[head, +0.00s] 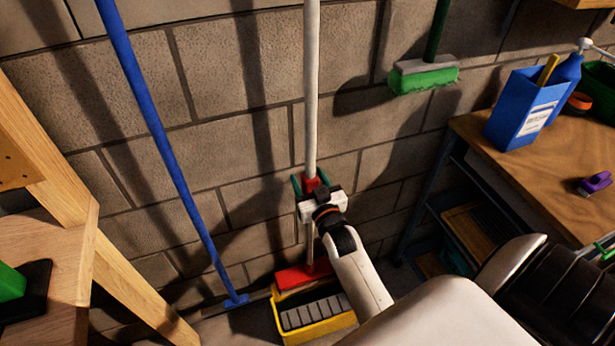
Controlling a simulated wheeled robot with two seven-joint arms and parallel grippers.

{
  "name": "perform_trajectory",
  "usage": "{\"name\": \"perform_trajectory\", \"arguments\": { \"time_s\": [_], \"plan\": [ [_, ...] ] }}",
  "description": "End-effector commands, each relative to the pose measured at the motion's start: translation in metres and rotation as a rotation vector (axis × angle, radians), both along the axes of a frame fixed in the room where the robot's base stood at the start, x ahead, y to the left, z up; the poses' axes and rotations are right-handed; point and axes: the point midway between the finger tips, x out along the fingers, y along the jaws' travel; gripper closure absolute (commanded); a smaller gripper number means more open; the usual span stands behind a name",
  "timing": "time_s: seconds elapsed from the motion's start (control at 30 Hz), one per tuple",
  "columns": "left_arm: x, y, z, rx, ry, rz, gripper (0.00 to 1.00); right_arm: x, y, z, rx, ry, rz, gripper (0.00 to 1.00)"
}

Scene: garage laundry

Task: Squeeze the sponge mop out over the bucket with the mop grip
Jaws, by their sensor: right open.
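The sponge mop (311,90) stands upright by the block wall, with a white pole, a red mop grip (310,184) partway down and a red head (301,275) at the bottom. The head is over the back part of the yellow bucket (328,328), which has a grey slatted insert. A pale sponge edge shows under the head. My right gripper (311,182) is open, its fingertips on either side of the red grip. Its body hides part of the lower rod, so contact with the grip is unclear. My left gripper is not in view.
A blue pole (165,145) leans left of the mop. A green brush (424,76) hangs on the wall. A wooden workbench (540,165) at right carries a blue box (522,110) and a purple item (594,183). A wooden stand (60,235) is at left.

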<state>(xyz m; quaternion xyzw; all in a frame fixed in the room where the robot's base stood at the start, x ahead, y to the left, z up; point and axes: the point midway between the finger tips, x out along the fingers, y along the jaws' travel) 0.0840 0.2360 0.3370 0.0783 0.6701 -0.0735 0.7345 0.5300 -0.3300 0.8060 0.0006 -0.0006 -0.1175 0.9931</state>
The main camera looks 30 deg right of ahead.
Motion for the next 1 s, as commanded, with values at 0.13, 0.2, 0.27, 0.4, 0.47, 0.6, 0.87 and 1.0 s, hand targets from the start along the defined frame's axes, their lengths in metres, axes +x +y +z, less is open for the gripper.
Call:
{"name": "perform_trajectory", "arguments": {
  "time_s": [0.13, 0.2, 0.27, 0.4, 0.47, 0.6, 0.87, 1.0],
  "plan": [
    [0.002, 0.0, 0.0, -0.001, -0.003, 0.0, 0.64, 0.009, -0.002, 0.0, -0.001, 0.0, 0.0, 0.44],
    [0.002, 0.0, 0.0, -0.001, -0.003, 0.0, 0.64, 0.01, -0.003, 0.0, -0.001, 0.001, 0.0, 0.44],
    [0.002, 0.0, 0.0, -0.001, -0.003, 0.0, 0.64, 0.01, -0.003, 0.0, -0.001, 0.001, 0.0, 0.44],
    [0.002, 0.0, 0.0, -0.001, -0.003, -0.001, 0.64, 0.01, -0.003, 0.0, -0.001, 0.001, 0.0, 0.44],
    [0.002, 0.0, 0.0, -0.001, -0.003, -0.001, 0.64, 0.009, -0.003, 0.0, -0.001, 0.001, 0.0, 0.52],
    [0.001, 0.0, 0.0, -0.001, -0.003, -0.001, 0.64, 0.009, -0.003, 0.0, -0.001, 0.001, 0.0, 0.75],
    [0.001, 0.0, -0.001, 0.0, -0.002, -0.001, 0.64, 0.009, -0.003, -0.001, -0.001, 0.001, 0.0, 1.0],
    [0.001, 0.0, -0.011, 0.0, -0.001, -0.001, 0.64, 0.009, -0.003, -0.018, 0.0, 0.004, 0.0, 1.0]
  ]
}}
